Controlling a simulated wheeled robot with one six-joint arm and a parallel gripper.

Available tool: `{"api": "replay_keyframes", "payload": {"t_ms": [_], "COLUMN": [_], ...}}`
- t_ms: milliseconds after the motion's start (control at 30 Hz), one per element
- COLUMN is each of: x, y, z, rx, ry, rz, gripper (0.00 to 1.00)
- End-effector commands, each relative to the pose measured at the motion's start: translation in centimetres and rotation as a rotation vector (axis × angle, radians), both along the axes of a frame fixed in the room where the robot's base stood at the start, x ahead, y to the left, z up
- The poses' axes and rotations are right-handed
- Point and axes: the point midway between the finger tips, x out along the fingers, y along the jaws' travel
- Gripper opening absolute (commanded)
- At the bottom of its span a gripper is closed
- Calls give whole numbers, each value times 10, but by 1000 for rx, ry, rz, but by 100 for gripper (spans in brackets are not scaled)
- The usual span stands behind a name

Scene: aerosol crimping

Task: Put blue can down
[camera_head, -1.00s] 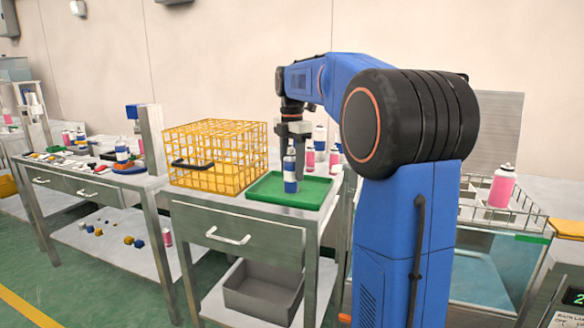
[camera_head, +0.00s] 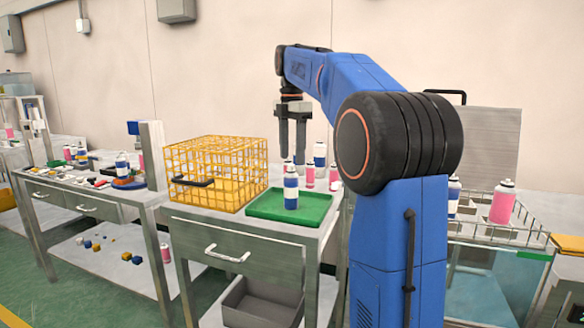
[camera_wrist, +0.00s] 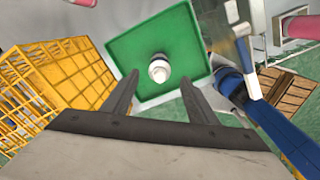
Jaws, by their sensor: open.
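The blue can (camera_head: 291,188), with a blue band and white top, stands upright on the green tray (camera_head: 262,208) in the head view. In the wrist view the can (camera_wrist: 159,70) is seen from above, near the middle of the green tray (camera_wrist: 125,57). My gripper (camera_head: 291,158) is open and empty. It hangs above the can, with its fingers pointing down and clear of it. In the wrist view its two fingertips (camera_wrist: 158,78) show spread apart on either side of the can.
A yellow wire cage (camera_head: 217,172) stands left of the tray. Several pink and blue cans (camera_head: 320,160) stand behind the tray. A rack with a pink can (camera_head: 502,202) is at the right. A grey bin (camera_head: 262,303) sits on the lower shelf.

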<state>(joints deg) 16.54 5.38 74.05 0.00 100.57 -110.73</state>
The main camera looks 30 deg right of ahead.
Motion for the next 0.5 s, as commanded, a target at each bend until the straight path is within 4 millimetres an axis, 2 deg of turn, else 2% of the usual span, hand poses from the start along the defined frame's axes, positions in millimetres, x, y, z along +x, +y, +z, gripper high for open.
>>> {"api": "replay_keyframes", "payload": {"t_ms": [200,500], "x": [0,-2], "y": [0,2], "z": [18,20], "rx": [0,-1], "ry": [0,-2], "rz": [0,-9], "gripper": [53,53]}}
